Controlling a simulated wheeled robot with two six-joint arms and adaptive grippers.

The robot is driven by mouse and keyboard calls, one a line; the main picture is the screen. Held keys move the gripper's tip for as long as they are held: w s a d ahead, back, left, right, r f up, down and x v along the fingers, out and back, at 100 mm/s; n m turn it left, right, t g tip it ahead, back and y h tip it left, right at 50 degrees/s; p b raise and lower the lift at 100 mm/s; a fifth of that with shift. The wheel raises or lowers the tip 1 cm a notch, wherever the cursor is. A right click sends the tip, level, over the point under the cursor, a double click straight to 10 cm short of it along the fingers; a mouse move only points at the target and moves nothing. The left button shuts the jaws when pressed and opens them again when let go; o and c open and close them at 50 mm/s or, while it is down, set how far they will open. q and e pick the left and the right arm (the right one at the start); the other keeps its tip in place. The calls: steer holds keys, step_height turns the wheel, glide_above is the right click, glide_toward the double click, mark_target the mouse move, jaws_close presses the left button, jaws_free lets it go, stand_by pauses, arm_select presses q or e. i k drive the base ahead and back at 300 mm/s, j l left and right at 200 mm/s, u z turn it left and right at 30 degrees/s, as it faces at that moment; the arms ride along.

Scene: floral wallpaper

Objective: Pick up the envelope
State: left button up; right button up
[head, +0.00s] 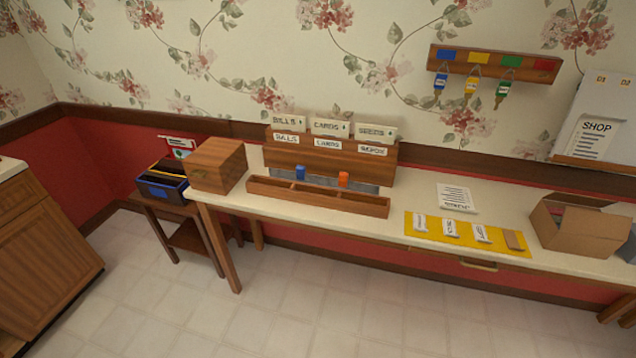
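No single piece is plainly marked as the envelope. A white printed paper (457,198) lies flat on the table (405,246), right of centre; I cannot tell whether it is an envelope. Neither of my grippers shows in the head view.
A yellow mat (433,233) carries several small tags. A cardboard box (578,225) stands at right, a wooden box (217,165) at left. Keys hang from a rack (493,63). The floor in front is clear.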

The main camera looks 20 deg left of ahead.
mark_target(319, 126)
steer(key=i+j+u, duration=0.65)
steer(key=i+u, duration=0.3)
